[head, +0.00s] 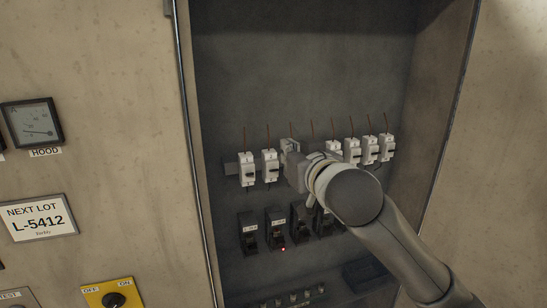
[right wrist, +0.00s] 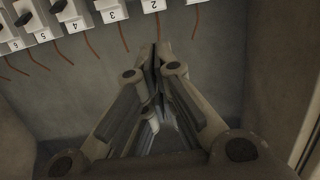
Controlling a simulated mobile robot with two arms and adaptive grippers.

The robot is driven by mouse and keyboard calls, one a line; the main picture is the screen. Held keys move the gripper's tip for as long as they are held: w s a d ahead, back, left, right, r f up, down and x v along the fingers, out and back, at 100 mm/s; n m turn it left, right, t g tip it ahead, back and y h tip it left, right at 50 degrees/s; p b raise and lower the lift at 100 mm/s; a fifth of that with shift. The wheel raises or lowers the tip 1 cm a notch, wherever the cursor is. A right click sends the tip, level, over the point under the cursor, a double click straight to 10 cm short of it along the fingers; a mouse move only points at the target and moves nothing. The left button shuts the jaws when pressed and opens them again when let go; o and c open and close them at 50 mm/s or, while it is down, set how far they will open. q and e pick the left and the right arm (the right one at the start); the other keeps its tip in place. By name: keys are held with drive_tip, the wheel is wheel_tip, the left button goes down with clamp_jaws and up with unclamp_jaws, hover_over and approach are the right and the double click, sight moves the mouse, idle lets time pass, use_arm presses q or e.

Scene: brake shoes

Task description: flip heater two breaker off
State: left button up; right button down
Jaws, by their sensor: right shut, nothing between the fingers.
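A row of white breakers (head: 247,170) with dark levers runs across the cabinet; part of the row is hidden behind my right gripper. In the right wrist view the row appears upside down, with several numbered units, including breaker 2 (right wrist: 153,5) and breaker 3 (right wrist: 112,14). No heater name is readable on them, so I cannot tell which is heater two. My right gripper (head: 288,150) is in front of the left-middle part of the row. In the right wrist view its fingertips (right wrist: 160,48) are together and empty, close to breaker 2's wire end. Contact cannot be told. My left gripper is not in view.
Dark labelled devices (head: 248,232) sit in a lower row, with a red light by one. Thin brown wires rise from the breakers. The cabinet's side walls (head: 445,85) bound the space. A yellow off/on switch plate (head: 108,296) is outside at left.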

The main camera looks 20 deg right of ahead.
drive_tip(key=p, duration=0.4)
hover_over(275, 169)
drive_tip(key=shift+w+f, duration=0.45)
drive_tip(key=shift+f, duration=0.2)
drive_tip(key=shift+s+f+p, duration=0.2)
drive_tip(key=shift+f+p, duration=0.15)
drive_tip(key=shift+f, duration=0.2)
drive_tip(key=shift+s+f+p, duration=0.2)
drive_tip(key=shift+f+p, duration=0.1)
drive_tip(key=shift+f, duration=0.25)
drive_tip(key=shift+s+d+f, duration=0.1)
drive_tip(key=shift+s+f, duration=0.45)
drive_tip(key=shift+f, duration=0.25)
drive_tip(key=shift+f, duration=0.1)
